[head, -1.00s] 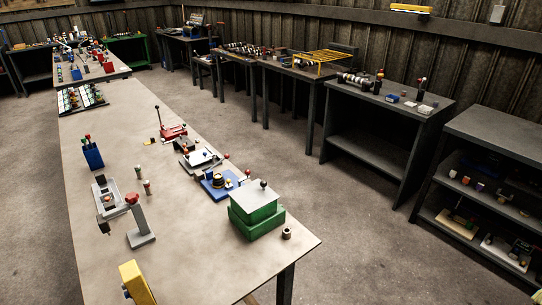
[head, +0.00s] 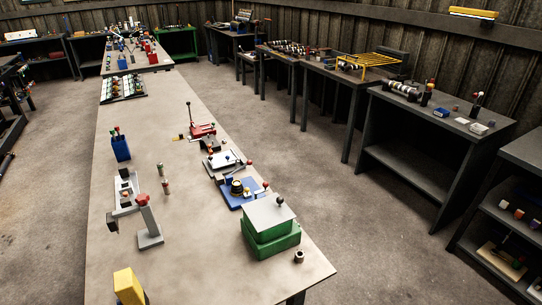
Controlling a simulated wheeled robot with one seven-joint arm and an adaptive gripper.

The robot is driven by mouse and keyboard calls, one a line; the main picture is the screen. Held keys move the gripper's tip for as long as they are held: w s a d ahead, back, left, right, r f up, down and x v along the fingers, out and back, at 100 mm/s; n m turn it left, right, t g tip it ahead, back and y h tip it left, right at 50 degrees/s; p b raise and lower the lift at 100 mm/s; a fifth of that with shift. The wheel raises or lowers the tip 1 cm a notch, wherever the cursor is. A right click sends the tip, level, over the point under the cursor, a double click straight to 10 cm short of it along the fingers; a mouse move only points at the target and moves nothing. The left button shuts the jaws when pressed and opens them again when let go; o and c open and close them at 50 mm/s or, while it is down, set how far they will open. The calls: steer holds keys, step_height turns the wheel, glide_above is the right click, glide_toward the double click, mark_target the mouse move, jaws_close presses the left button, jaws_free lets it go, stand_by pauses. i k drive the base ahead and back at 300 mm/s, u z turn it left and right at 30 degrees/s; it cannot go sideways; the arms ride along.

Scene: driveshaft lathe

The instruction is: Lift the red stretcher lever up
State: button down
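A small red device (head: 202,130) stands on the long grey table, toward the right edge in the middle of its length. A thin upright lever with a dark knob (head: 188,104) rises at its left side. It is too small to tell which part is the stretcher lever or how it is set. A grey stand with a red knob (head: 143,201) stands nearer to me on the left half of the table. My gripper is not in view.
The long table (head: 205,265) also bears a green box (head: 270,240), a blue device (head: 238,192), a blue holder (head: 121,149) and a yellow block (head: 128,287). Open floor (head: 305,165) lies right of it. Side tables and a dark shelf (head: 415,165) line the wall.

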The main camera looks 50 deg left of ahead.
mark_target(249, 163)
steer(key=i, duration=0.4)
steer(key=u, duration=2.1)
